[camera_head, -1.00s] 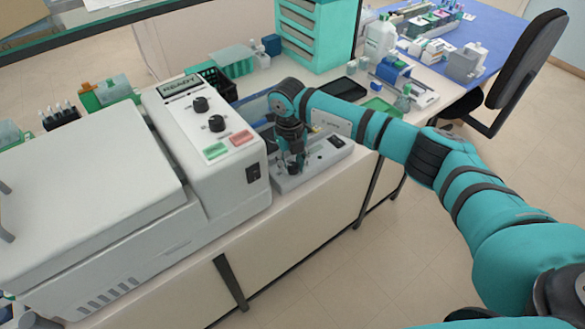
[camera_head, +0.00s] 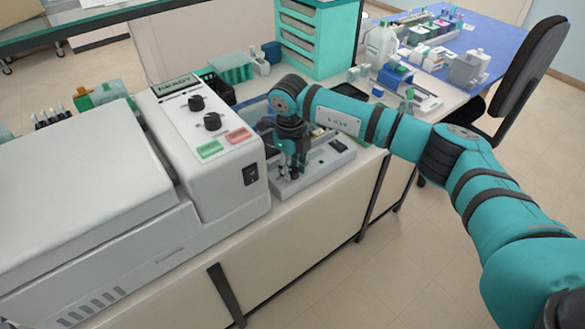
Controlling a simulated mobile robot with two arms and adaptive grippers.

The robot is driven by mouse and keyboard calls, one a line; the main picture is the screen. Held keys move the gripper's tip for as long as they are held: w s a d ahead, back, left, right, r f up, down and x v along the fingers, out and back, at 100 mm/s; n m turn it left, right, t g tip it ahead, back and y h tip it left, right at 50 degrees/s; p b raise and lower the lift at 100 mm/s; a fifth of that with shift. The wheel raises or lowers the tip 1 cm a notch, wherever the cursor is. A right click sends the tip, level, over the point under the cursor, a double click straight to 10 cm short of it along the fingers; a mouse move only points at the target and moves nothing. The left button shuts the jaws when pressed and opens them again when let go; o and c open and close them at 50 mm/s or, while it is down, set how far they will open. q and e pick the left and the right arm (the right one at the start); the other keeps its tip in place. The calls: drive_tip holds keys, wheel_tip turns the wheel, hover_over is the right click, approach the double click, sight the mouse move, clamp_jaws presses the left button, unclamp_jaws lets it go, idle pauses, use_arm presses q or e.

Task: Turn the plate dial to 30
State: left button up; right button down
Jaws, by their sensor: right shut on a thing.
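A low grey hot-plate unit (camera_head: 325,160) stands on the bench to the right of the large white machine. My right gripper (camera_head: 291,172) points down at the front left of this unit. It is shut on a small dark dial (camera_head: 292,175) there, which the fingers mostly hide. I cannot read the dial's marks or its setting. The unit's small dark display (camera_head: 340,145) is at its right; its figures are too small to read. My left gripper is not in view.
The white machine (camera_head: 90,190) with two black knobs, a green and a red button and a "READY" display stands close to the left of my gripper. A teal drawer unit (camera_head: 312,40) is behind. A black chair (camera_head: 530,75) is at the right.

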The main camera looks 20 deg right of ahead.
sight(291, 171)
drive_tip(key=shift+r, duration=0.1)
drive_tip(key=c, duration=1)
unclamp_jaws()
drive_tip(key=r, duration=1.2)
drive_tip(key=shift+s+a, duration=0.1)
drive_tip(key=shift+a, duration=0.15)
drive_tip(key=shift+f, duration=0.15)
